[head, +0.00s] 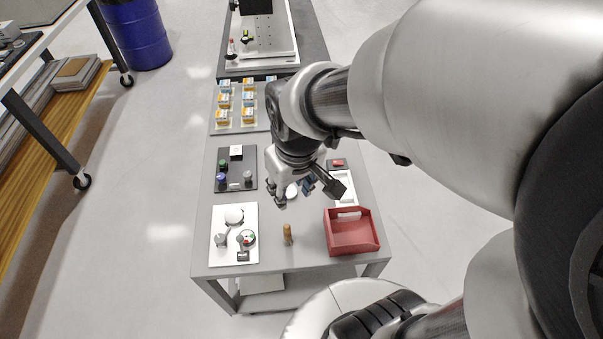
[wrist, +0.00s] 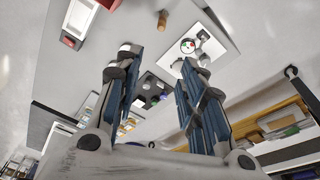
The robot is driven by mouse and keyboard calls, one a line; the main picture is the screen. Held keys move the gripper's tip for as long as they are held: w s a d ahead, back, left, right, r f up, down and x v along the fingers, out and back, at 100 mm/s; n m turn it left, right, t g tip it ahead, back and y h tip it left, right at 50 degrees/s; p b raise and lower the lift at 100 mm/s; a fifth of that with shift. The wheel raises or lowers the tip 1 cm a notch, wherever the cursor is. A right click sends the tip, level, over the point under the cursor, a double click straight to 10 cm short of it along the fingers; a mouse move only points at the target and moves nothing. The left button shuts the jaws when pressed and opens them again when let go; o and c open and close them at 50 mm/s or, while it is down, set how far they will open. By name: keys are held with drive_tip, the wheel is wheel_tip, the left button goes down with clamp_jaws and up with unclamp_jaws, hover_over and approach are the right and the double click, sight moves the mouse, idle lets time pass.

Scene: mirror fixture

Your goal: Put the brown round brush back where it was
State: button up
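The brown round brush (head: 287,232) stands apparently upright on the bare grey table near its front edge, between the white board and the red bin. It also shows small at the top of the wrist view (wrist: 162,19). My gripper (head: 295,194) hangs above the table, behind the brush and apart from it. In the wrist view its two blue fingers (wrist: 158,62) are spread with nothing held between them.
A white board (head: 217,256) with a round white part and small fittings lies at left; a dark tray (head: 222,186) with knobs is behind it. A red open bin (head: 352,246) stands at right. Small boxes (head: 223,101) sit farther back.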

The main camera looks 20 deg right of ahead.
drive_tip(key=s+r+m+t, duration=0.1)
drive_tip(key=s+r+t, duration=0.1)
drive_tip(key=s+r, duration=0.6)
drive_tip(key=shift+s+r+m, duration=0.3)
drive_tip(key=shift+s+m, duration=0.1)
drive_tip(key=shift+s, duration=0.75)
wheel_tip(320, 180, down, 3)
drive_tip(key=b, duration=0.2)
drive_tip(key=shift+r+b, duration=0.2)
drive_tip(key=shift+b, duration=0.1)
